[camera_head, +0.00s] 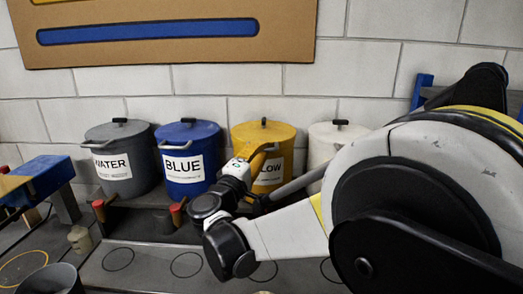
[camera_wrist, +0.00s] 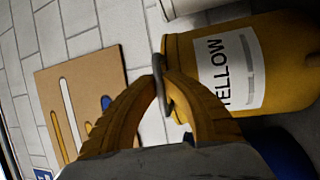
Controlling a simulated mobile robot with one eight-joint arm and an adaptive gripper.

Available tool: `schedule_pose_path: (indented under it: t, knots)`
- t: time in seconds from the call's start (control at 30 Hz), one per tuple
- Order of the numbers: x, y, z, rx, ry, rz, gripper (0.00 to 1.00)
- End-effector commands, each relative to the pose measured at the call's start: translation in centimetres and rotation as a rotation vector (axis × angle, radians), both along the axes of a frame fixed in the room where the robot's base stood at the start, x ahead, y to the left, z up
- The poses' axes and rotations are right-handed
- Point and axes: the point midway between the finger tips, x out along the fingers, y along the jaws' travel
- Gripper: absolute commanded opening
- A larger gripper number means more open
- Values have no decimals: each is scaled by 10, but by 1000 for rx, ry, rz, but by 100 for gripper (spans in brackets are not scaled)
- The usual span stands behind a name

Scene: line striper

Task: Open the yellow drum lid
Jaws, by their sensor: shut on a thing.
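The yellow drum (camera_head: 242,136) stands against the wall between the blue and white drums. Its yellow lid (camera_head: 279,130) has a dark knob on top and appears to sit down on the drum. A grey handle (camera_wrist: 164,95) is at the lid's edge, on the drum's front. In the wrist view, the yellow drum (camera_wrist: 277,60) fills the right side, its label turned sideways. My gripper (camera_wrist: 160,74) is shut on the grey handle, with both curved fingers meeting around it. In the head view, my wrist is in front of the drum and covers part of its label.
The blue drum (camera_head: 187,137) stands close on the left, with the grey water drum (camera_head: 117,135) beyond it. The white drum (camera_head: 325,135) is on the right, partly behind my arm. Red-topped posts (camera_head: 177,211) rise in front. A board (camera_head: 160,55) hangs above.

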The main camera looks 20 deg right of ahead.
Motion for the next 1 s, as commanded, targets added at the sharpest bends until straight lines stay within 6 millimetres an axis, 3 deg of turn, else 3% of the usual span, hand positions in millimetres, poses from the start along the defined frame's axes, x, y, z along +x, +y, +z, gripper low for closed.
schedule_pose_path:
  t: [0.17, 0.37, 0.67, 1.0]
  knots:
    - [0, 0, 2, 2, 4, -1, 0]
    - [0, 0, 18, 16, 47, 0, 0]
    - [7, -3, 75, 79, 239, -2, 0]
    - [37, -13, 144, 180, 545, -2, 0]
